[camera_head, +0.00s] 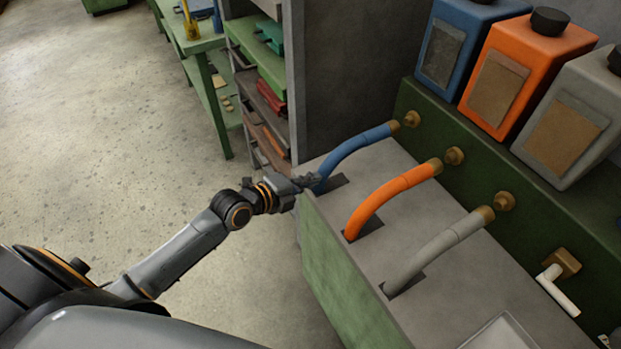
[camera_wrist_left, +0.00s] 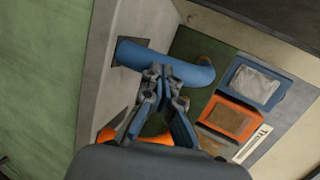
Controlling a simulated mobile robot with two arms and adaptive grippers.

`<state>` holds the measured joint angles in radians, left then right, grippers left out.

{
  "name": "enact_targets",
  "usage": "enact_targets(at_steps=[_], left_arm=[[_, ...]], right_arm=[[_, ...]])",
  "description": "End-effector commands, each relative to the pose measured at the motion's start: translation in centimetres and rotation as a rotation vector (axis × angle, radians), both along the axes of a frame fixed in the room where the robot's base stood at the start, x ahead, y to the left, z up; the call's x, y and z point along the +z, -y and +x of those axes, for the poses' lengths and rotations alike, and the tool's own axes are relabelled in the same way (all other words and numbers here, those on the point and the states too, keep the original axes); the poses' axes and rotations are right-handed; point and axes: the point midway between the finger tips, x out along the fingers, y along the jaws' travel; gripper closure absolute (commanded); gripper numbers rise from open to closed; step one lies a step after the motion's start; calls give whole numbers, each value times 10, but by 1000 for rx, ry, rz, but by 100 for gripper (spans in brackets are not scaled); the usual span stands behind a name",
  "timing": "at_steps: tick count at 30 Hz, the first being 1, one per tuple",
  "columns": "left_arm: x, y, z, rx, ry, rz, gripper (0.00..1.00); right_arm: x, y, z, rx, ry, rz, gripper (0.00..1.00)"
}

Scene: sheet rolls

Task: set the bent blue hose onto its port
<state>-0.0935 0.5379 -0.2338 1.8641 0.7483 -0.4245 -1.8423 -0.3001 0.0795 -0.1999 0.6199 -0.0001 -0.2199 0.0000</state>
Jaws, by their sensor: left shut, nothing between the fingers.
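The bent blue hose (camera_head: 352,146) rises from a slot in the grey counter and curves up to the right. Its brass-collared end is at or very near the brass port (camera_head: 411,118) on the green back panel; I cannot tell whether it is seated. My left gripper (camera_head: 312,182) is shut and empty beside the hose's lower part, near the counter's left edge. In the left wrist view the shut fingers (camera_wrist_left: 164,76) lie close against or in front of the blue hose (camera_wrist_left: 140,56); contact is unclear. My right gripper is not in view.
An orange hose (camera_head: 390,194) and a grey hose (camera_head: 440,250) stand nearby, with their ends close to their own ports. Blue (camera_head: 455,42), orange (camera_head: 522,65) and grey (camera_head: 570,125) canisters stand behind. A grey cabinet wall (camera_head: 345,70) rises beyond the counter. Floor is clear at left.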

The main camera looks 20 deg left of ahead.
Motion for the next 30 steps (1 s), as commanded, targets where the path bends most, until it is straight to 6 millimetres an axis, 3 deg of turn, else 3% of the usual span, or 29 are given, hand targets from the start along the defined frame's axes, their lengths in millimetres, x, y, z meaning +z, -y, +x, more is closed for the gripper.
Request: enact_targets(at_steps=[6,18,30], left_arm=[[0,2,3,0,1,0,100],[1,34,43,-1,3,-1,100],[3,35,45,0,5,-3,100]], right_arm=[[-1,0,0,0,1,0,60],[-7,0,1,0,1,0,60],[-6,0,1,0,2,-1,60]])
